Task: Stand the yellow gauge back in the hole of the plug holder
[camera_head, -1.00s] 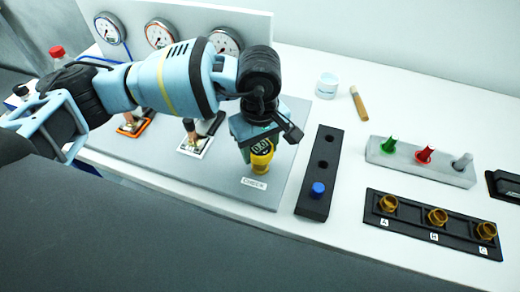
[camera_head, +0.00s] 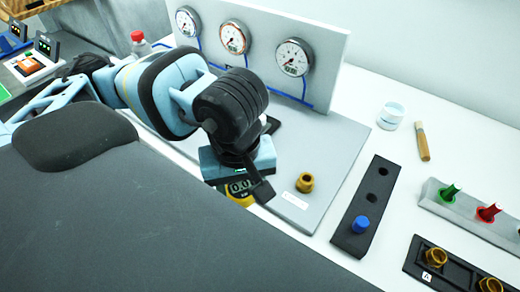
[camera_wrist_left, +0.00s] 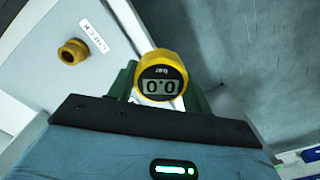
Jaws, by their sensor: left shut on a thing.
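The yellow gauge (camera_head: 238,193) has a small digital display and is held by my left gripper (camera_head: 246,180). The gauge's lower end is hidden. The plug holder (camera_head: 349,240) is a long black block to the right of the gripper. Two of its holes are empty, and a blue plug (camera_head: 361,225) stands at its near end. My right gripper is not in view.
A brass fitting (camera_head: 305,182) stands bare on the grey panel (camera_head: 340,150), by the CHECK label (camera_wrist_left: 95,36). Dial gauges (camera_head: 294,57) line the upright board behind. A white jar (camera_head: 391,116) and a brush (camera_head: 422,142) lie beyond the holder. Green and red plugs stand right.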

